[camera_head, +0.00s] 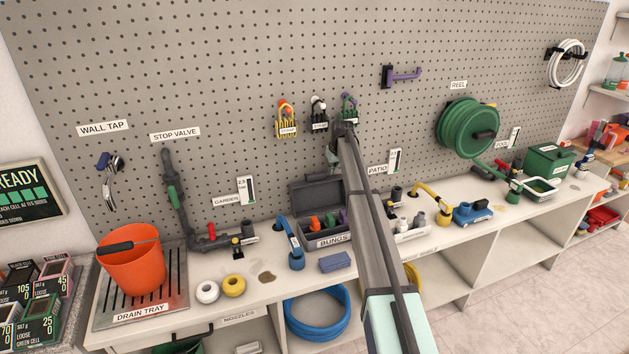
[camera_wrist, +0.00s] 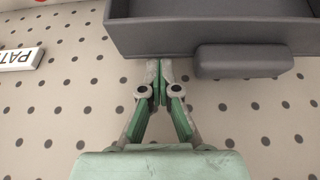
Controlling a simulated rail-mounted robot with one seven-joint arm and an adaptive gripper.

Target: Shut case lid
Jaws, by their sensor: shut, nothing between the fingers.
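The dark grey case (camera_head: 327,240) labelled BUNGS sits on the bench, holding orange, green and purple bungs. Its lid (camera_head: 316,194) stands open, upright at the back. In the wrist view the lid (camera_wrist: 150,38) fills the upper right, with a rounded tab (camera_wrist: 243,60) on its edge. My gripper (camera_head: 334,158) is above the lid's top right, by the pegboard. In the wrist view my gripper (camera_wrist: 160,65) is shut and empty, its fingertips at the lid's edge, left of the tab. I cannot tell whether they touch it. My arm hides part of the case's right side.
A blue hose fitting (camera_head: 294,250) stands left of the case, and a blue-grey block (camera_head: 335,262) lies in front. Right of my arm is a white tray (camera_head: 411,233) with fittings. Hooks with clips (camera_head: 286,119) hang on the pegboard near my gripper.

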